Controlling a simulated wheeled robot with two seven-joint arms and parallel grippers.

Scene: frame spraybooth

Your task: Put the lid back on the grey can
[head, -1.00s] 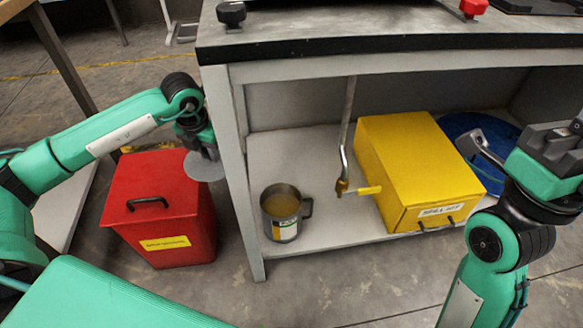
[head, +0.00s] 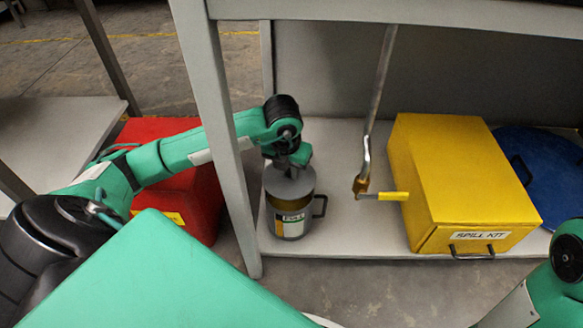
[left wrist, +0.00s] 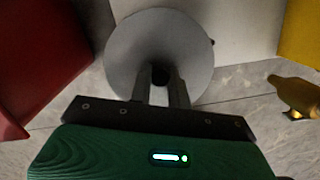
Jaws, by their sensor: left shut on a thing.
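The grey can (head: 291,222), with a label on its front and a handle on its right, stands upright on the low shelf under the bench. My left gripper (head: 291,170) is shut on the grey round lid (head: 272,182) from above. In the left wrist view the fingers (left wrist: 161,80) grip a knob at the middle of the lid (left wrist: 130,48), which hides nearly all of the can. My right gripper is out of view.
A bench leg (head: 222,150) stands just left of the can, in front of my left arm. A pipe with a yellow-handled tap (head: 385,196) hangs right of it. Beyond are a yellow spill kit box (head: 455,180) and a blue lid-like disc (head: 550,170). A red bin (head: 205,205) is left.

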